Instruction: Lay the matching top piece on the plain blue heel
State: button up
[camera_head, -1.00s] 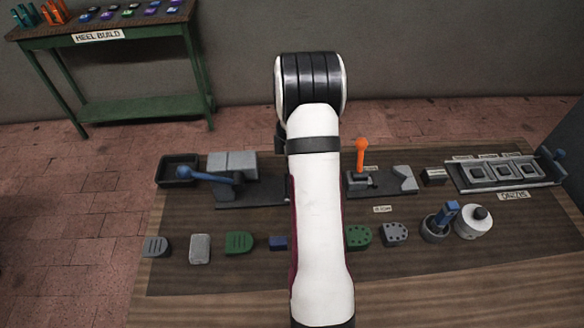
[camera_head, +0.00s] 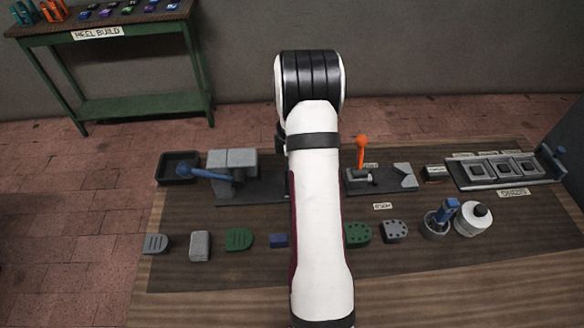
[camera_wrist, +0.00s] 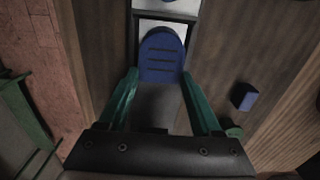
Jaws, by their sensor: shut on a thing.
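My gripper (camera_wrist: 160,73), with green fingers, shows in the wrist view. It is shut on a blue top piece (camera_wrist: 162,52) with a rounded far end and several dark slots. The piece is over or on a dark frame with pale plates; I cannot tell if it touches anything below. A plain blue block (camera_wrist: 243,97) lies on the table to the right of the fingers. It also shows in the head view (camera_head: 279,240), beside my arm; I cannot tell for sure that it is the heel. In the head view my arm hides the gripper and held piece.
A green slotted piece (camera_head: 239,239), a green holed piece (camera_head: 358,233) and grey pieces lie along the front of the mat. Behind stand a blue-handled press (camera_head: 233,165), an orange lever (camera_head: 361,152) and a three-slot tray (camera_head: 503,169). A cup (camera_head: 436,228) stands at right.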

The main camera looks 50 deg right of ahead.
jog(key=o, duration=1.4)
notch_tip(320, 180, up, 16)
jog(key=shift+f, duration=0.1)
jog(key=s+a+r+m, duration=0.2)
jog(key=a+m, duration=0.1)
jog(key=a, duration=0.5)
jog(key=s+a+r+m+y, duration=0.1)
jog(key=s+a+m, duration=0.1)
jog(key=a, duration=0.7)
jog(key=s+a+r+m, duration=0.2)
jog(key=a+m, duration=0.1)
jog(key=a, duration=0.5)
jog(key=s+a+f+m, duration=0.4)
jog(key=s+a+m, duration=0.2)
jog(key=s+a, duration=0.3)
jog(key=s, duration=0.3)
jog(key=shift+a+m+y, duration=0.3)
jog(key=shift+m+y, duration=0.1)
